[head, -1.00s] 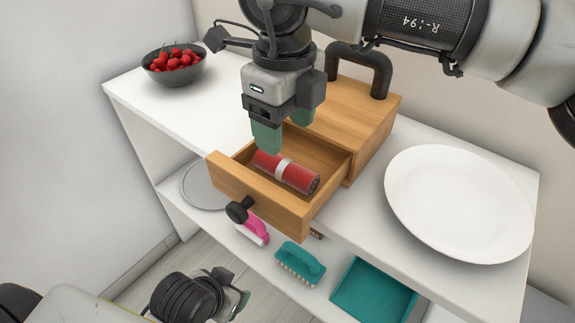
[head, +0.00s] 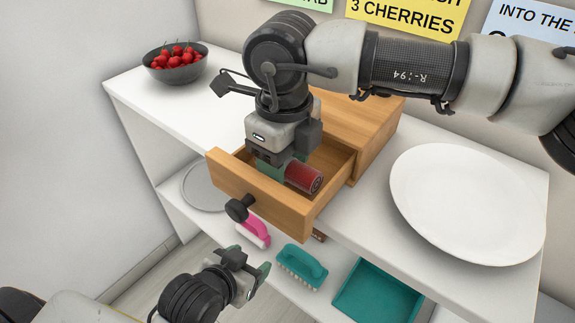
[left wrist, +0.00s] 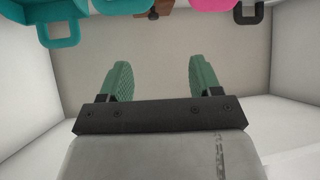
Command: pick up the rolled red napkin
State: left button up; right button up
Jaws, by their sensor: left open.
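The rolled red napkin (head: 304,177) lies in the open drawer (head: 262,192) of a wooden box. Its right end shows; its middle and left part are hidden behind my right gripper (head: 282,170). That gripper points down into the drawer, with its green fingers at the napkin's middle. I cannot tell whether they are closed on it. My left gripper (head: 253,275) is open and empty, low in front of the shelf unit and well below the drawer. Its two green fingers stand apart in the left wrist view (left wrist: 161,78).
The wooden box (head: 362,128) stands on the white top shelf. A bowl of cherries (head: 175,72) is at the left and a white plate (head: 470,205) at the right. The lower shelf holds a pink-handled brush (head: 254,233), a teal brush (head: 301,266) and a teal tray (head: 375,295).

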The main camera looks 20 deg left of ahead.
jog(key=c, duration=0.7)
